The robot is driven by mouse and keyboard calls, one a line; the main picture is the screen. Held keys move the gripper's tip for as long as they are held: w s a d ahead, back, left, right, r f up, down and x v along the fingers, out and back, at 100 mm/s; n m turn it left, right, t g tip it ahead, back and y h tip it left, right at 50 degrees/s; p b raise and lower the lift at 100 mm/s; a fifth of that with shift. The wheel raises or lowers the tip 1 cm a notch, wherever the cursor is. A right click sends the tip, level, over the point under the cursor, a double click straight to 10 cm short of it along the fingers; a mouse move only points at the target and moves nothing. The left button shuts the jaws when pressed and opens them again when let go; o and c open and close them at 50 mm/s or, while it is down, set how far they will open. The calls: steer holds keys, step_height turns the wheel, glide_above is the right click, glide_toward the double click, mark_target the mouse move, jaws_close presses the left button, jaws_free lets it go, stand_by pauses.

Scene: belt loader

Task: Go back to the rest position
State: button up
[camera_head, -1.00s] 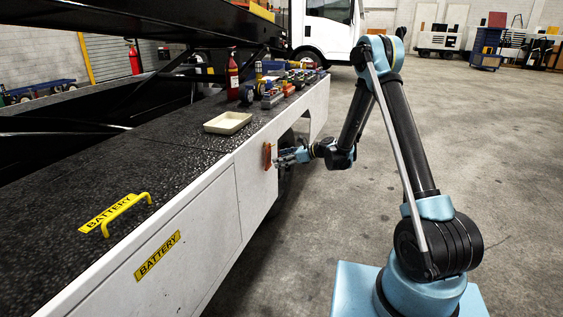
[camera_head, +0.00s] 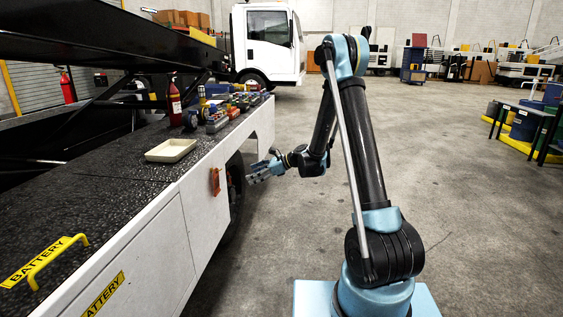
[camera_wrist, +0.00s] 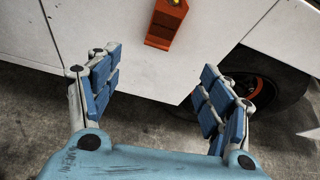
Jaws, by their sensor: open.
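My gripper (camera_head: 262,170) is open and empty beside the white side panel of the belt loader (camera_head: 205,208). In the wrist view its two blue-padded fingers (camera_wrist: 160,100) stand wide apart with nothing between them. An orange bracket (camera_head: 215,181) is fixed on the side panel, just left of the gripper and apart from it. In the wrist view the orange bracket (camera_wrist: 165,22) is beyond the fingertips at the top, with a small yellow part on it.
A yellow handle (camera_head: 57,260) is at the near left. A wheel (camera_wrist: 262,85) sits under the panel. The floor to the right (camera_head: 460,220) is clear.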

steer(key=s+d+r+n+t+h, duration=0.1)
steer(key=s+d+r+n+h, duration=0.3)
steer(key=s+d, duration=0.55)
steer(key=s+d+r+n+h, duration=0.2)
steer(key=s+d+r+n, duration=0.3)
steer(key=s+d+r, duration=0.45)
steer(key=s+d+f+n+h, duration=0.3)
steer(key=s+d+f+n, duration=0.1)
steer(key=s+d, duration=0.6)
steer(key=s+d+f+n+h, duration=0.4)
steer(key=s+d+f+n, duration=0.1)
steer(key=s+d, duration=0.5)
steer(key=shift+s+d+f, duration=0.15)
steer(key=shift+s, duration=0.55)
steer(key=shift+w, duration=0.1)
steer(key=shift+w+f, duration=0.2)
steer(key=shift+w, duration=0.15)
